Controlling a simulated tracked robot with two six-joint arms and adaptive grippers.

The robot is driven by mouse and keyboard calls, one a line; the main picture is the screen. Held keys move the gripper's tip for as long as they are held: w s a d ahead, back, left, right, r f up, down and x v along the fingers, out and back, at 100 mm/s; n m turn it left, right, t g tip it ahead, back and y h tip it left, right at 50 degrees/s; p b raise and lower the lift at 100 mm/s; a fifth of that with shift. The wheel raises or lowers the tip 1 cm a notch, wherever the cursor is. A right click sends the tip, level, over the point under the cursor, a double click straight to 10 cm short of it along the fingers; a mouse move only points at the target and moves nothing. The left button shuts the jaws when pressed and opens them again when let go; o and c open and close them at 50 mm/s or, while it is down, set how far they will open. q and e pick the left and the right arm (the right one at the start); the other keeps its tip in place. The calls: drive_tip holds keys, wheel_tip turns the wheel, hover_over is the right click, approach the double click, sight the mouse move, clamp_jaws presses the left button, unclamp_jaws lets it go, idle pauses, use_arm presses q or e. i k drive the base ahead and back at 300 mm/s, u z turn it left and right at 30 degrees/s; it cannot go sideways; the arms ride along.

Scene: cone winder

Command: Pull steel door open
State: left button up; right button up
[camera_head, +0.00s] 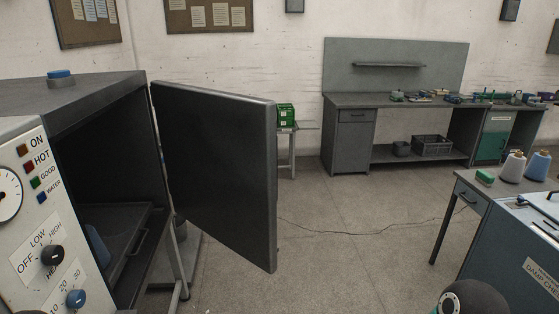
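The steel door (215,170) is a dark grey slab standing wide open. It is attached at the right front edge of the dark steel cabinet (95,95) on the left and sticks out over the floor. The cabinet's dark inside shows, with a shelf or drawer (115,222) low in it and a blue item (97,246) partly hidden by the control panel. Neither gripper is in view. A dark rounded part of my own arm shows at the bottom right edge, well apart from the door.
The control panel (25,215) with knobs and a dial fills the left edge. A desk (467,197) with yarn cones (513,166) and a blue cabinet (512,246) stand at the right. A workbench (350,145) is at the back. The middle floor is clear except for a thin cable.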

sight(219, 148)
drive_tip(key=z, duration=0.5)
drive_tip(key=k, duration=0.15)
drive_tip(key=z, duration=1.1)
drive_tip(key=i, duration=1.25)
drive_tip(key=u, duration=1.75)
drive_tip(key=i, duration=1)
drive_tip(key=z, duration=0.1)
